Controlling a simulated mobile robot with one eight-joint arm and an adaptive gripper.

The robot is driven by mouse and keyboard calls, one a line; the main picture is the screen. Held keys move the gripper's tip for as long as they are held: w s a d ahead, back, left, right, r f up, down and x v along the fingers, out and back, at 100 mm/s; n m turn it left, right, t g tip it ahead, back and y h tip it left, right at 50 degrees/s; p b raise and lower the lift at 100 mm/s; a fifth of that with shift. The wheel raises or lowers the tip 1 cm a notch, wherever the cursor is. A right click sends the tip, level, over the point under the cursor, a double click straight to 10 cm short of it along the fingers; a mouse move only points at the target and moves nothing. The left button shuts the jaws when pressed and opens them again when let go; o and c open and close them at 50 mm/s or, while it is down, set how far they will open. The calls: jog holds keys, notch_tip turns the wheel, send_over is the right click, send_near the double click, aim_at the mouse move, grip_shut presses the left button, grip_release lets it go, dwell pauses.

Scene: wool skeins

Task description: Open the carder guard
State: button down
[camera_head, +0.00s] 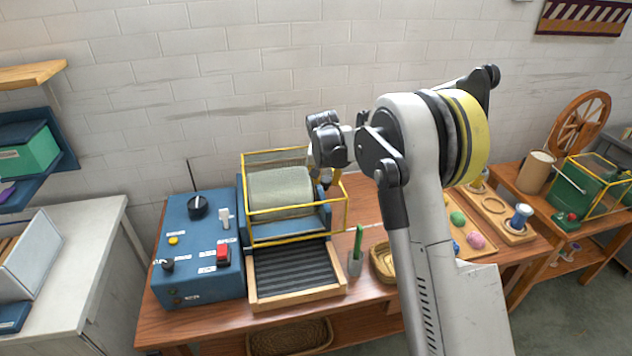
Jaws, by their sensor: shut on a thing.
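The carder (285,216) is a blue machine on the wooden table, with a pale grey-green drum (280,190). The carder guard (297,209) is a yellow-framed cage with mesh, standing around and over the drum. My gripper (328,183) is at the right side of the guard, pointing down, with its fingers shut on the guard's yellow frame. My wrist hides part of the guard's upper right, and the exact contact is small and partly hidden.
A blue control box (197,250) with a black knob and red switch stands left of the drum. A ribbed tray (293,270) lies in front.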

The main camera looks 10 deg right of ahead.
jog(key=d, duration=2.6)
jog(key=shift+d, duration=0.25)
jog(key=shift+f, duration=0.1)
jog(key=c, duration=1)
grip_release()
jog(key=v, duration=1.2)
